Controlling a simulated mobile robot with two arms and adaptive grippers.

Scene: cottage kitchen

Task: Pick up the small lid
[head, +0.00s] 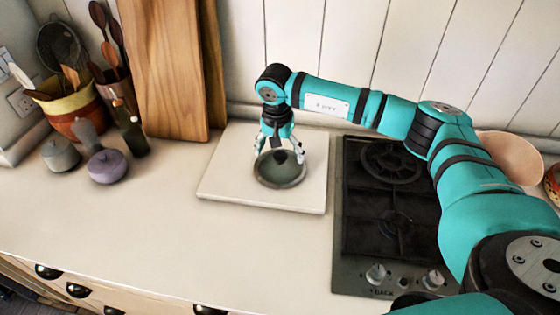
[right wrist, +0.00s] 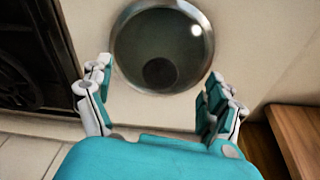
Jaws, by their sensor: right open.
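The small lid (head: 281,174) is round, dark grey-green, with a lighter rim and a dark knob. It lies on a pale square board on the counter in the head view. In the right wrist view the lid (right wrist: 140,52) shows from above, its dark knob near the lower part. My right gripper (head: 280,150) is over the lid, fingers pointing down and spread on either side of the knob. It is open and empty; in the right wrist view the fingers (right wrist: 157,90) stand apart at the lid's near edge. I cannot tell whether they touch it. My left gripper is not in view.
The pale board (head: 225,183) has free room around the lid. A black gas hob (head: 385,235) is close on the right. Wooden boards (head: 165,70) lean behind at left. Small lidded pots (head: 108,167) and a utensil crock (head: 72,110) stand left. The front counter is clear.

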